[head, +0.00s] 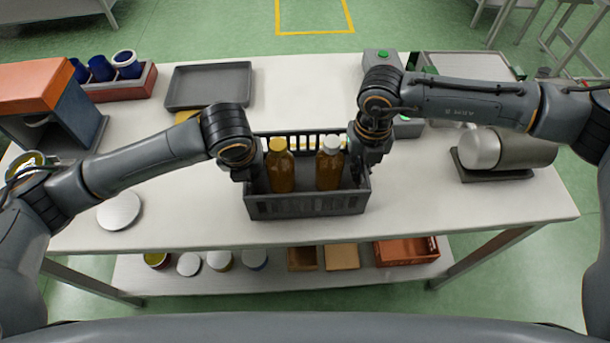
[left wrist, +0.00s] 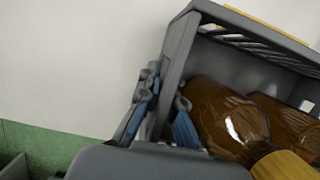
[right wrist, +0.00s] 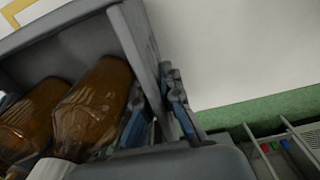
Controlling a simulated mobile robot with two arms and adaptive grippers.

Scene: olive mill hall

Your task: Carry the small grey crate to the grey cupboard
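The small grey crate (head: 306,207) is at the front middle of the white table, with two brown bottles (head: 280,172) (head: 329,170) inside, one yellow-capped and one white-capped. My left gripper (head: 252,172) is at the crate's left end wall. In the left wrist view its fingers (left wrist: 168,103) lie either side of that wall, closed on it. My right gripper (head: 363,167) is at the right end wall. In the right wrist view its fingers (right wrist: 157,103) also pinch the wall from inside and outside. The crate looks level; its underside is hidden. I cannot make out a grey cupboard.
The white table (head: 450,212) also holds a dark tray (head: 210,84), an orange-and-grey machine (head: 50,105), blue cups (head: 102,68) in a red box, a white disc (head: 119,211) and a metal cylinder (head: 520,148). A lower shelf (head: 200,283) carries jars and boxes. Green floor lies beyond.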

